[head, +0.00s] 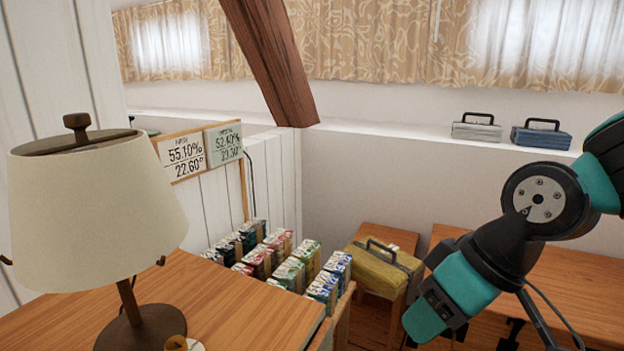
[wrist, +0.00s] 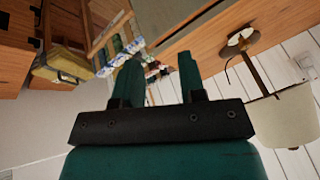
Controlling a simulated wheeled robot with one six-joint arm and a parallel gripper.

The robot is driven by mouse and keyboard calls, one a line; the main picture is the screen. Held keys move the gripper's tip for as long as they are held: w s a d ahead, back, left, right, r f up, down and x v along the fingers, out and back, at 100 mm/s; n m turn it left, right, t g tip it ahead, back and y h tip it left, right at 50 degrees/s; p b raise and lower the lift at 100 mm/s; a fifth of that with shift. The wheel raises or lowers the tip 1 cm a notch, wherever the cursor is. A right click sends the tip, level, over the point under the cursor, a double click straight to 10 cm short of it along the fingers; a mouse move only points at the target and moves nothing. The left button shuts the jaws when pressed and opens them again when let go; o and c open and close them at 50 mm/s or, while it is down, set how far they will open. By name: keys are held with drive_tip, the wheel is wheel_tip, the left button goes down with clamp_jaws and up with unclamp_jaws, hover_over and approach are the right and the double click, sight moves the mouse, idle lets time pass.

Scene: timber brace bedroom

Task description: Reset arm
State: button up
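My arm (head: 480,265) shows at the right of the head view, bent, with its lower part reaching down to the bottom edge. Nothing is held between the fingers. The room behind it appears rotated, with the lamp (wrist: 285,115) at the right and the yellow case (wrist: 62,66) at the left.
A wooden table (head: 230,300) with the lamp (head: 95,215) stands at the left. Several small boxes (head: 275,258) stand in rows beyond it. The yellow case (head: 385,268) sits on a wooden stool. Another wooden table (head: 575,275) is behind my arm. Two cases (head: 541,135) rest on the ledge.

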drive_tip(key=s+d+r+g+p, duration=0.1)
drive_tip(key=s+r+g, duration=0.15)
drive_tip(key=s, duration=0.65)
wheel_tip(320, 180, up, 16)
drive_tip(key=p, duration=1.6)
drive_tip(key=shift+r+t+h, duration=0.15)
drive_tip(key=shift+t+h, duration=0.2)
drive_tip(key=shift+h, duration=0.05)
drive_tip(key=shift+w, duration=0.1)
drive_tip(key=shift+c, duration=0.4)
